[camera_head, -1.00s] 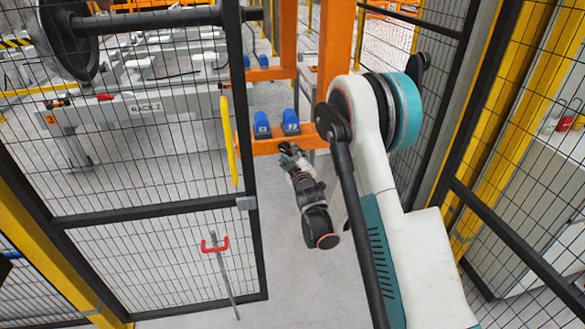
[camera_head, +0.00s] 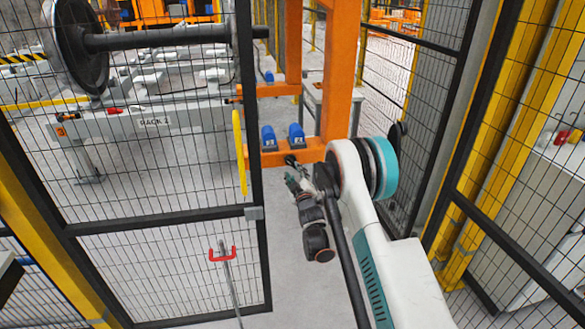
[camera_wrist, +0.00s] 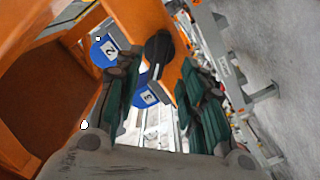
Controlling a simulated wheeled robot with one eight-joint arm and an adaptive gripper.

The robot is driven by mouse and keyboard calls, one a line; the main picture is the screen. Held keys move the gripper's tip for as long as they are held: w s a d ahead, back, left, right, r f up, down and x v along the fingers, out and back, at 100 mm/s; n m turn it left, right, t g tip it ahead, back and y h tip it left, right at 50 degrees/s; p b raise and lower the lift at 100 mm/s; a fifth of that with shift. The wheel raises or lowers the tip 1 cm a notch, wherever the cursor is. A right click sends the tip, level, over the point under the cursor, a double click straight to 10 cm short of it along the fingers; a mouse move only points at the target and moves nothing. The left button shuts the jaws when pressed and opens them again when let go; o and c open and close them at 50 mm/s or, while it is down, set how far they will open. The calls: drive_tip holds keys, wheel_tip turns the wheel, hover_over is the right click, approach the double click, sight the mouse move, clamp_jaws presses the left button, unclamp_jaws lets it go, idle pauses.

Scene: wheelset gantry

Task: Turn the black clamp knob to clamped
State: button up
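The black clamp knob (camera_wrist: 158,50) shows in the wrist view as a dark elongated handle on the orange frame, between two blue blocks. It lies beyond the fingertips, roughly in line with the gap between the fingers. In the head view a small dark piece at the near edge of the orange beam looks like the knob (camera_head: 290,160). My gripper (camera_wrist: 163,80) is open, with its green-and-black fingers apart and nothing held. In the head view my gripper (camera_head: 292,179) is just in front of the orange beam. Whether it touches the knob cannot be told.
Blue blocks (camera_head: 268,137) sit on the orange beam (camera_head: 285,157); in the wrist view, one blue block (camera_wrist: 104,51) is marked 2. A mesh gate with a yellow handle (camera_head: 239,150) stands left. Mesh fencing (camera_head: 430,110) closes the right. A red-handled rod (camera_head: 222,254) stands front left.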

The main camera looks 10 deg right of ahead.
sight(292, 165)
drive_tip(key=w+b, duration=0.1)
drive_tip(key=w, duration=0.5)
drive_tip(key=shift+s, duration=0.1)
clamp_jaws()
